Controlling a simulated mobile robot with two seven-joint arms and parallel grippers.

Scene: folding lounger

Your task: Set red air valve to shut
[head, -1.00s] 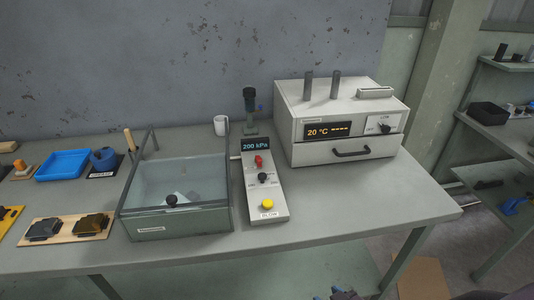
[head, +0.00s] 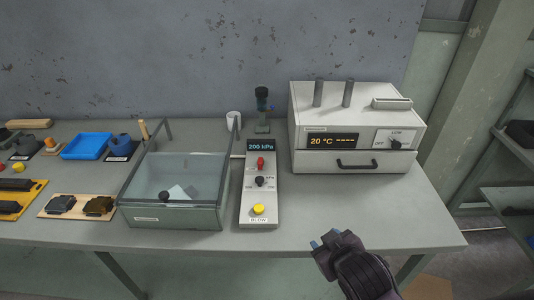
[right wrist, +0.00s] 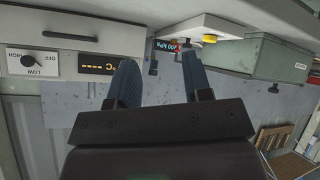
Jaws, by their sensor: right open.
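The red air valve (head: 260,162) is a small red knob on the upper part of the narrow white control panel (head: 248,208), just below a display (head: 260,146) reading 200 kPa. A black knob (head: 260,181) and a yellow button (head: 258,209) labelled BLOW sit below it. My right gripper (head: 326,241) is in front of the table's front edge, right of the panel and apart from it. In the right wrist view its two blue fingers (right wrist: 160,85) are spread with nothing between them. That view is upside down, with the yellow button (right wrist: 209,39) beyond the fingers. My left gripper is not in view.
A clear-lidded box (head: 170,215) stands left of the panel. A white oven-like unit (head: 310,165) reading 20 °C stands to the right. A white mug (head: 233,120) and dark green device (head: 262,112) are behind. Tabletop right of the panel is clear.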

